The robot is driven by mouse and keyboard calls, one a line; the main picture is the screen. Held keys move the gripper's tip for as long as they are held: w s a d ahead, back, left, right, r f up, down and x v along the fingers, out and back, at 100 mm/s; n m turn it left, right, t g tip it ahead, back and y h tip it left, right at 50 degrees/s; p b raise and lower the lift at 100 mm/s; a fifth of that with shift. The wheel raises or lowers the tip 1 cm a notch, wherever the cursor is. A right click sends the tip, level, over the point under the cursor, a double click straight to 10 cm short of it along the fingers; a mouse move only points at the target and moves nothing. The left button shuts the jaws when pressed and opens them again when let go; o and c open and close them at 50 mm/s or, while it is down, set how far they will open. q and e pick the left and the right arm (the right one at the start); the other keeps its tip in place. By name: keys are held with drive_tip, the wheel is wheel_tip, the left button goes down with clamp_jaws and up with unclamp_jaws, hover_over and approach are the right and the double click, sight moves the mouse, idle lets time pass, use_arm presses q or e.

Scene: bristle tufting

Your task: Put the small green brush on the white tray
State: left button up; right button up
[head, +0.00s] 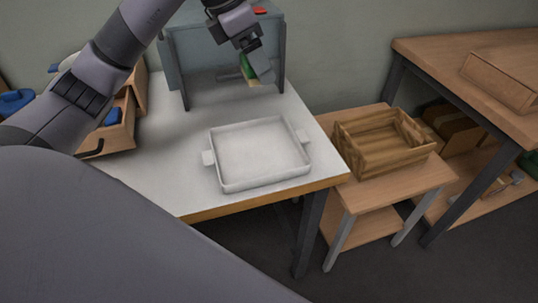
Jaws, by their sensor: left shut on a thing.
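My left gripper (259,66) comes in from the upper left and points down at the front of the grey machine. It is shut on the small green brush (247,68), which shows as a green body with a pale lower edge. The gripper's fingers hide part of the brush. The brush is held above the table, behind the tray in the picture. The white tray (216,178) lies empty on the white table, with a tab on each side. My right gripper is not in view.
The grey machine (185,50) with a red button (260,10) stands at the back of the white table (165,170). Wooden bins (120,130) with blue items are at the left. An empty wooden crate (385,160) sits on a low stand at the right. Table left of the tray is clear.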

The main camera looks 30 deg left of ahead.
sight(266, 151)
use_arm(q)
wheel_tip(266, 151, down, 20)
drive_tip(key=shift+b, duration=0.8)
drive_tip(key=shift+f, duration=0.2)
drive_tip(key=o, duration=1)
drive_tip(key=shift+r, duration=0.55)
drive_tip(key=v, duration=1.1)
drive_tip(key=shift+s+a+r+p, duration=0.1)
drive_tip(key=shift+s+a+p, duration=0.05)
drive_tip(key=shift+p, duration=0.15)
